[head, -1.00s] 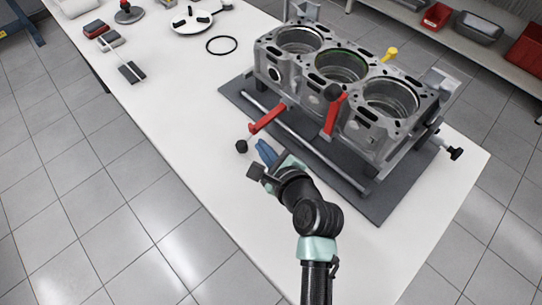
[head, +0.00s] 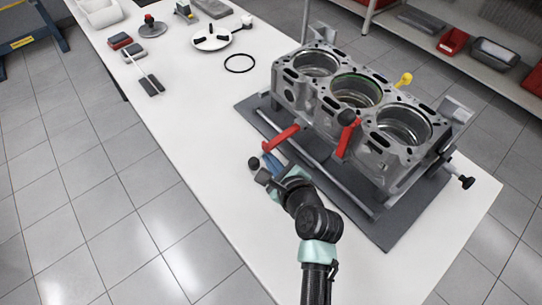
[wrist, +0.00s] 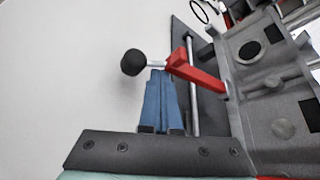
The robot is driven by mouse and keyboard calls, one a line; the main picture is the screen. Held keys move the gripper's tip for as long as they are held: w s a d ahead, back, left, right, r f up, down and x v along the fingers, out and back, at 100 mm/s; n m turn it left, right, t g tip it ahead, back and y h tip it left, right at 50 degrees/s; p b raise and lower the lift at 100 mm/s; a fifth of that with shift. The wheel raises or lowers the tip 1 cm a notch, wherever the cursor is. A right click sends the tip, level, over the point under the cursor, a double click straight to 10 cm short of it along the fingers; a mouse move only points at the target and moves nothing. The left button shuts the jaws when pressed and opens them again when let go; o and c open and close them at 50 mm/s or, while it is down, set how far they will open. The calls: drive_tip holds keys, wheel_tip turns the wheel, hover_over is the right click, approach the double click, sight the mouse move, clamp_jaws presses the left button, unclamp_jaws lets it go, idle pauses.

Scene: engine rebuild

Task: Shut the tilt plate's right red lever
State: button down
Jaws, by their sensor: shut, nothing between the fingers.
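The engine block (head: 300,95) sits on its tilt plate fixture. One red lever (head: 283,137) on the near side sticks out to the left, with a black knob (head: 254,163) at its outer end. A second red lever (head: 345,140), to the right in the head view, stands up against the block with its black knob on top. My gripper (head: 269,163) is shut and empty at the outer end of the left-hand lever. In the wrist view, its blue fingertips (wrist: 160,76) lie beside the stem between the knob (wrist: 133,62) and the red arm (wrist: 198,76). Contact is unclear.
A grey rod (head: 300,150) runs along the near side of the block above a dark mat (head: 400,228). The white table (head: 190,120) is clear left of the levers. A black ring (head: 239,63) and small parts lie farther back.

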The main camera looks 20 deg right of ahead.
sight(265, 143)
drive_tip(key=shift+r+m+g+y+p, duration=0.35)
drive_tip(key=shift+r+p, duration=0.85)
drive_tip(key=shift+p, duration=1)
drive_tip(key=shift+r+m+g+y+p, duration=0.15)
drive_tip(key=shift+r+m+y+p, duration=0.4)
drive_tip(key=shift+r+p, duration=1.15)
drive_tip(key=shift+w+d+r+m+g+y+p, duration=0.2)
drive_tip(key=shift+d+r+m+y+p, duration=0.3)
drive_tip(key=shift+p, duration=1.1)
drive_tip(key=shift+w+d+r+m+g+y+p, duration=0.25)
drive_tip(key=shift+r+p, duration=0.45)
drive_tip(key=shift+p, duration=0.85)
drive_tip(key=shift+w+d+r+m+t+y+p, duration=0.15)
drive_tip(key=shift+d+r+m+p, duration=0.3)
drive_tip(key=shift+p, duration=1.15)
drive_tip(key=shift+d+r, duration=0.1)
drive_tip(key=shift+r, duration=0.1)
drive_tip(key=shift+s, duration=0.1)
drive_tip(key=v, duration=1.3)
